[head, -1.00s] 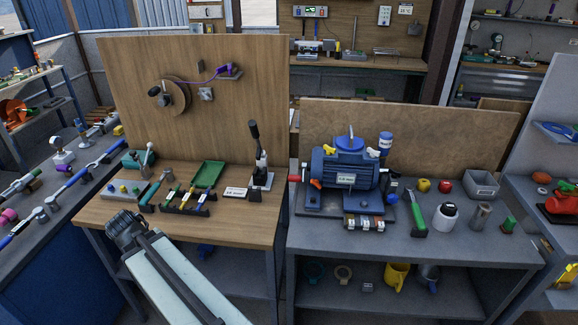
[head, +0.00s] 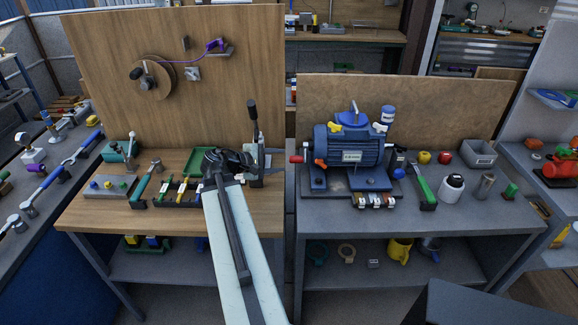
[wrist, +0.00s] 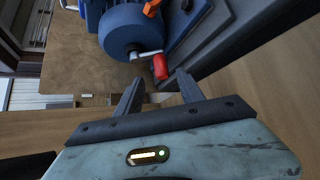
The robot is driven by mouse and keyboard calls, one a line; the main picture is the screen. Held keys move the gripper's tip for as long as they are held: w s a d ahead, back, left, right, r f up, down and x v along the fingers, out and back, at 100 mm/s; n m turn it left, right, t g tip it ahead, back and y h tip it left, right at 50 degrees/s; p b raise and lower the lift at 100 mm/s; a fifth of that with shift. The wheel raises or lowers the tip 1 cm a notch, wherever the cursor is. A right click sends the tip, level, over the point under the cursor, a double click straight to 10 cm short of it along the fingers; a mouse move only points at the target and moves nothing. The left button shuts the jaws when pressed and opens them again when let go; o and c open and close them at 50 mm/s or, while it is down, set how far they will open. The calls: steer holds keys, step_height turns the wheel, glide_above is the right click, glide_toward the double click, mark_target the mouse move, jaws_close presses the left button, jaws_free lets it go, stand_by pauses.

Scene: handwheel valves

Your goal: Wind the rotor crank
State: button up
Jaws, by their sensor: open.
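The blue motor (head: 350,150) stands on the grey bench, with its crank's red handle (head: 296,159) sticking out on its left side. In the wrist view the red handle (wrist: 160,67) hangs on a short metal crank arm (wrist: 146,54) at the round end of the motor (wrist: 128,30). My gripper (wrist: 160,82) is open and empty, and the red handle shows just beyond and between its fingertips. I cannot tell whether they touch. In the head view my gripper (head: 268,157) is over the wooden table's right side, left of the handle.
A black upright lever (head: 253,120) stands close behind my gripper. A green tray (head: 203,160) and a tool rack lie on the wooden table (head: 105,218) to the left. A brown wheel (head: 155,77) is on the upright board. A green-handled tool (head: 420,185) lies right of the motor.

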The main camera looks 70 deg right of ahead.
mark_target(292, 160)
steer(key=b+x, duration=0.2)
steer(key=x, duration=0.5)
steer(key=shift+s+d+f+b, duration=0.1)
steer(key=shift+f+b, duration=0.05)
steer(key=shift+b, duration=0.25)
steer(key=shift+s+d, duration=0.2)
steer(key=shift+d, duration=0.1)
jaws_close()
steer(key=shift+f+b, duration=0.4)
steer(key=shift+b, duration=0.4)
steer(key=shift+d+f+m+h+b, duration=0.1)
steer(key=shift+m+h+b, duration=0.2)
steer(key=shift+h+b, duration=0.15)
steer(key=shift+w+d+r, duration=0.1)
steer(key=shift+r, duration=0.15)
